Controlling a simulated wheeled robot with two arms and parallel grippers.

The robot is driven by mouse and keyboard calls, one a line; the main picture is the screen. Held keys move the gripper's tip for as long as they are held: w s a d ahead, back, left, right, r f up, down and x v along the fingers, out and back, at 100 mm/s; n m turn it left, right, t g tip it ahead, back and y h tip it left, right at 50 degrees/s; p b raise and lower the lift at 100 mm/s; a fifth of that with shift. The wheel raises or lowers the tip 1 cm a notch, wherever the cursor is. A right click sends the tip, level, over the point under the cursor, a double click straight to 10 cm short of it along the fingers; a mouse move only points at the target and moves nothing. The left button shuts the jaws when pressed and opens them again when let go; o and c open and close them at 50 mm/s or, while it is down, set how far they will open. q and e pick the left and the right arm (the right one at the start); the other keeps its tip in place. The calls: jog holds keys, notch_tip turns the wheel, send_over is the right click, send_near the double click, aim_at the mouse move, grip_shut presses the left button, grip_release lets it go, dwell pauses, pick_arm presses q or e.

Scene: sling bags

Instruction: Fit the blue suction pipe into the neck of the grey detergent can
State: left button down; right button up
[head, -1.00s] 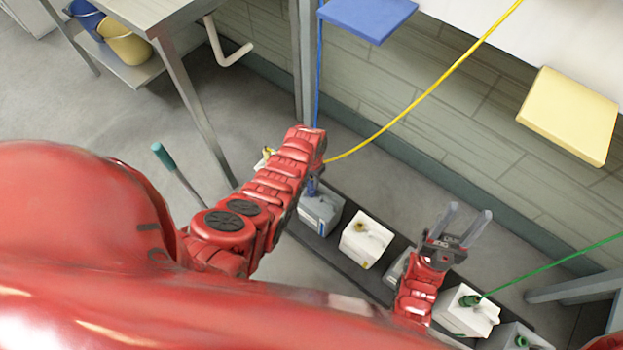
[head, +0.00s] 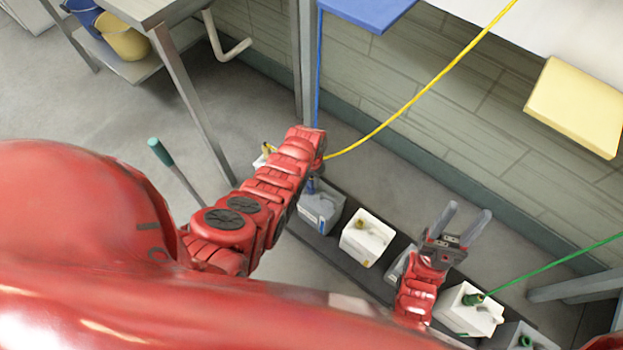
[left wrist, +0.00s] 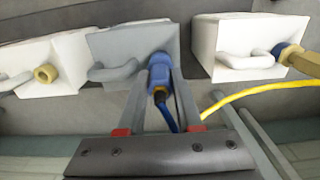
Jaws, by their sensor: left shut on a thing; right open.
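The grey detergent can (head: 320,211) stands in the row of cans on the floor; it also shows in the left wrist view (left wrist: 120,45). My left gripper (left wrist: 160,77) is shut on the blue fitting of the blue suction pipe (left wrist: 158,66). The fitting is at the can's top, where the neck would be; it hides the neck, so I cannot tell how deep it sits. In the head view my left wrist hides most of the fitting. My right gripper (head: 465,213) is open and empty above the row, right of the white can (head: 367,238).
The yellow hose (head: 420,94) runs from behind my left wrist to the upper right. A green hose (head: 545,266) leads to a white can (head: 466,310) at the right. A steel table (head: 150,20) stands at upper left, and a tiled wall stands behind the row.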

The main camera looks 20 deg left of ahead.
pick_arm(q)
jog(key=shift+f, duration=0.4)
jog(key=c, duration=0.5)
grip_release()
jog(key=shift+r, duration=0.1)
jog(key=shift+r, duration=0.45)
notch_tip(320, 180, up, 16)
jog(key=p, duration=0.2)
jog(key=shift+r, duration=0.25)
